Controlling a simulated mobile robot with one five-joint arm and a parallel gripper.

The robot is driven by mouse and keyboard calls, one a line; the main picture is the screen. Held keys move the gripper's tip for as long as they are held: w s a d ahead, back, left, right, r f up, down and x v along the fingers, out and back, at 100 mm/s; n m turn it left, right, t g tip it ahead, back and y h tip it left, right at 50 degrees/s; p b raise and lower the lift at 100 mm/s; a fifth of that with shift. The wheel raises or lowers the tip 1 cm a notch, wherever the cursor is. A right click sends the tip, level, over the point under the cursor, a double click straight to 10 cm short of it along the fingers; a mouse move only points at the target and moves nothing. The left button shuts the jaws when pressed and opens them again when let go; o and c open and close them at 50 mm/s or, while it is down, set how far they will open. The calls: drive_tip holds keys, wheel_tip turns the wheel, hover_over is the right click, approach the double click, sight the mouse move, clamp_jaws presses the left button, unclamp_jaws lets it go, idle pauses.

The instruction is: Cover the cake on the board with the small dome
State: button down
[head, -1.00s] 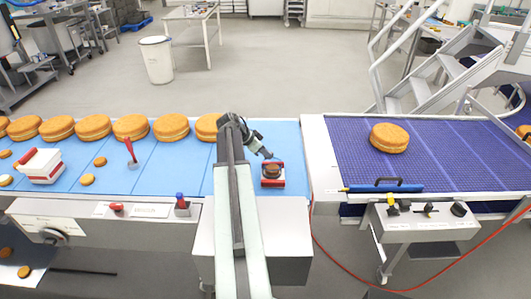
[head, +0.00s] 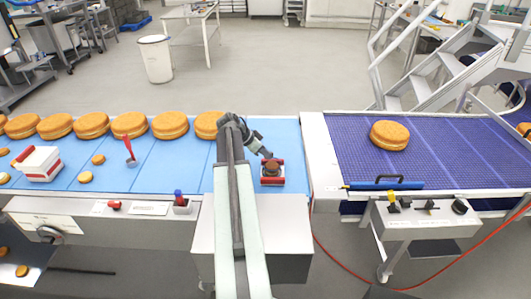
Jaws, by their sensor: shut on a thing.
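My gripper (head: 268,157) points down at the right end of the blue belt, just above a small red-and-white holder (head: 272,181). It is shut on a small brown round thing (head: 272,168) at the holder. Whether this thing is lifted clear or still touches the holder is too small to tell. I cannot make out a clear dome, or tell which round is the cake on the board. Several large golden cakes stand in a row along the far side of the belt, one of them (head: 170,125) left of my arm.
A white block with red edges (head: 40,163), a red-handled tool (head: 130,150) and small round cakes (head: 85,177) lie on the left belt (head: 200,175). One large cake (head: 389,135) sits on the dark blue belt at right.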

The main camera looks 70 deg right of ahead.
drive_tip(key=shift+f+b, duration=0.3)
drive_tip(key=c, duration=1.3)
unclamp_jaws()
drive_tip(key=shift+c, duration=0.2)
drive_tip(key=shift+o, duration=0.3)
drive_tip(key=o, duration=0.4)
drive_tip(key=shift+r, duration=0.15)
wheel_tip(320, 180, up, 7)
drive_tip(key=p, duration=0.7)
drive_tip(key=shift+s, duration=0.1)
